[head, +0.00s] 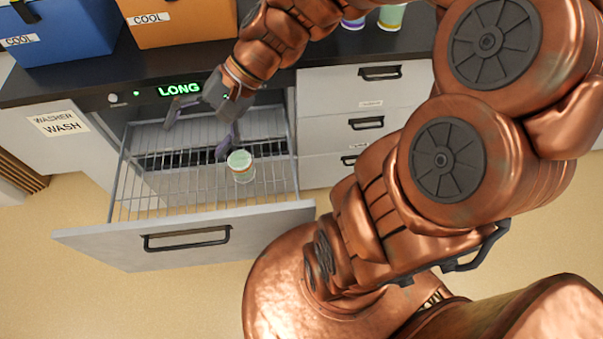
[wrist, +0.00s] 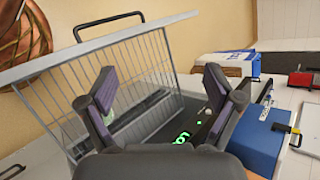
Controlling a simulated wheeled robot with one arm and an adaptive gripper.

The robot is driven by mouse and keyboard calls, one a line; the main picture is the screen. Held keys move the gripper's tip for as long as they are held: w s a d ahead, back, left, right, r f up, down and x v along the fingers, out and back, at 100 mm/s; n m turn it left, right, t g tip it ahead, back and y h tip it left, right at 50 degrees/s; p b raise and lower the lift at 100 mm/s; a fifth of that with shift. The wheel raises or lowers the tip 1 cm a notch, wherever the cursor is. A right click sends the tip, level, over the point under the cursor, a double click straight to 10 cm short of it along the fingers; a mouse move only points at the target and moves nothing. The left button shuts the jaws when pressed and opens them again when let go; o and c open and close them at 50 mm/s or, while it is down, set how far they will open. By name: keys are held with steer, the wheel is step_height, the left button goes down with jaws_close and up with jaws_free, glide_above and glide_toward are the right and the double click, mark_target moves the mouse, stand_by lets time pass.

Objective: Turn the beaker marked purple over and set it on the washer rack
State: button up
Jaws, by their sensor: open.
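My gripper (head: 196,136) is open and empty over the washer rack (head: 160,190), its two fingers spread wide; they also show in the wrist view (wrist: 160,90). A pale green-topped beaker (head: 240,163) stands on the rack, just right of the nearer fingertip. I cannot read its marking or tell which way up it is. In the wrist view a bit of pale green (wrist: 109,117) shows behind the left finger. A beaker with a purple band (head: 353,22) stands on the counter at the top, partly cut off by the frame.
The rack is in a pulled-out drawer with a grey front (head: 190,238), under a display reading LONG (head: 180,89). Another beaker (head: 391,17) stands beside the purple-banded one. Blue (head: 60,30) and orange (head: 185,22) COOL boxes stand on the dark counter. Most of the rack is bare.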

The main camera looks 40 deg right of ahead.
steer(key=s+d+f+n+g+h, duration=0.1)
steer(key=s+d+f+n+h, duration=0.1)
steer(key=s+d+h, duration=0.3)
steer(key=s+d+f+n+g+h, duration=0.1)
steer(key=s+d+n+h, duration=0.3)
steer(key=s, duration=0.7)
steer(key=shift+s+d+f+n+g+h, duration=0.35)
steer(key=shift+n+g+h, duration=0.05)
steer(key=shift+n+g, duration=0.2)
steer(key=shift+o, duration=0.5)
step_height(320, 180, up, 3)
steer(key=p, duration=0.3)
steer(key=shift+f, duration=0.2)
